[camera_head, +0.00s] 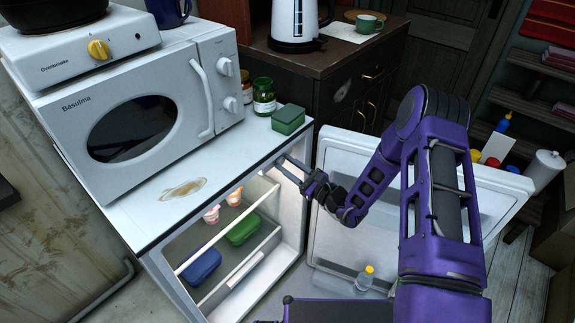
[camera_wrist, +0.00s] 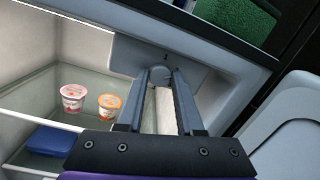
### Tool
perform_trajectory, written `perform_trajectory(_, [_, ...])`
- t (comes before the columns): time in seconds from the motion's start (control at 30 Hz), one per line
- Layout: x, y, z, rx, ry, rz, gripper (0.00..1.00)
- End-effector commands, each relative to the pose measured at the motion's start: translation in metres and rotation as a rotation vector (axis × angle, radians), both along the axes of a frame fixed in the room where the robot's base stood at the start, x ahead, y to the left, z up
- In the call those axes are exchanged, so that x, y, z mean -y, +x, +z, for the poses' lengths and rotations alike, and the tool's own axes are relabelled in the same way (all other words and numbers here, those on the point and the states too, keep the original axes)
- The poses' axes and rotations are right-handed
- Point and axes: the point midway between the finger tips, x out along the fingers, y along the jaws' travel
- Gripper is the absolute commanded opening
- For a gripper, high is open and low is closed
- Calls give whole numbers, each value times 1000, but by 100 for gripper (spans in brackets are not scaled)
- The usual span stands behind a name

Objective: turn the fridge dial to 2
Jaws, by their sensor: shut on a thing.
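The small fridge (camera_head: 250,283) stands with its door (camera_head: 340,262) swung open to the right. The fridge dial (camera_wrist: 160,75) is a small grey round knob on a grey housing (camera_wrist: 193,80) at the upper inner right wall of the fridge. My gripper (camera_wrist: 162,76) reaches into the upper right of the opening, with its two fingertips on either side of the dial and shut on it. In the head view my gripper (camera_head: 282,161) partly hides the dial area.
Yogurt cups (camera_wrist: 73,97) and a blue container (camera_head: 199,265) and green container (camera_head: 243,229) are on the shelves. A microwave (camera_head: 140,110), jars (camera_head: 264,97) and green sponge (camera_head: 288,118) stand on the fridge top. The open door flanks my arm.

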Motion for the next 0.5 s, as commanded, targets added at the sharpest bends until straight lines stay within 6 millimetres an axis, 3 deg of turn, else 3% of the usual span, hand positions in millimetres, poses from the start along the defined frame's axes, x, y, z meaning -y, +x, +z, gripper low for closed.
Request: perform_trajectory(0.5, [0, 0, 0, 45, -35, -1, 0])
